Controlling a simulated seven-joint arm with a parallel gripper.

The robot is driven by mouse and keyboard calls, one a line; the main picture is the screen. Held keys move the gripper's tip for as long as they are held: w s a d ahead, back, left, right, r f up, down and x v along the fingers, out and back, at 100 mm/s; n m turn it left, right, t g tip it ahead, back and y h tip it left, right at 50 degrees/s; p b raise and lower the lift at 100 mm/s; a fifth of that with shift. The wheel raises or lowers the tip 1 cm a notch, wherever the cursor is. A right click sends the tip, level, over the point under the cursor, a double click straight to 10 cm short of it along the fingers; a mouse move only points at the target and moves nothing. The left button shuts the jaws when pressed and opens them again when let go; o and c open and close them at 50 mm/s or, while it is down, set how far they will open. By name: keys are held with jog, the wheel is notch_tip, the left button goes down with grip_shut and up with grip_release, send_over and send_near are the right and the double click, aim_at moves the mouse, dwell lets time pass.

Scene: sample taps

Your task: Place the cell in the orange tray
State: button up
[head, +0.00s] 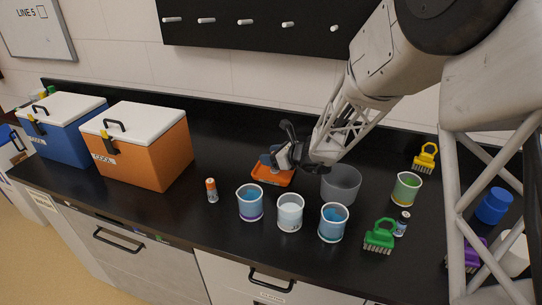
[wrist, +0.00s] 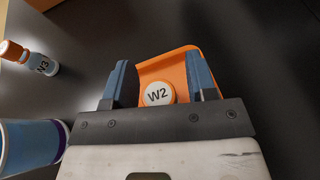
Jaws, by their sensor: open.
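An orange tray (head: 270,178) lies on the black bench, partly hidden under my gripper (head: 270,160). In the wrist view the tray (wrist: 180,62) shows its raised orange rim beyond the fingers.
An orange-capped bottle (head: 212,191) stands left of the tray. Beakers with blue (head: 250,204), pale (head: 290,213) and blue (head: 333,223) contents stand in front; a grey pot (head: 341,184) is at right. Orange (head: 150,150) and blue (head: 60,128) coolers stand at left.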

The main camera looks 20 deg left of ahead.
jog(key=shift+r, duration=0.15)
jog(key=shift+d, duration=0.15)
jog(key=v, duration=1.1)
jog(key=shift+s+d, duration=0.15)
jog(key=shift+d, duration=0.15)
jog(key=shift+r, duration=0.15)
dwell(0.3)
jog(key=s+d+r+n+h, duration=0.4)
jog(key=s+d+n, duration=0.3)
jog(key=s+d, duration=0.4)
jog(key=s+d+r+n+h, duration=0.4)
jog(key=s+d+n, duration=0.3)
jog(key=s+d, duration=0.3)
jog(key=s+d+r+n+h, duration=0.4)
jog(key=s+d, duration=0.7)
jog(key=s, duration=0.3)
jog(key=n+h, duration=0.1)
jog(key=n, duration=0.1)
jog(key=shift+d+n+g, duration=0.35)
jog(key=shift+n+g, duration=0.05)
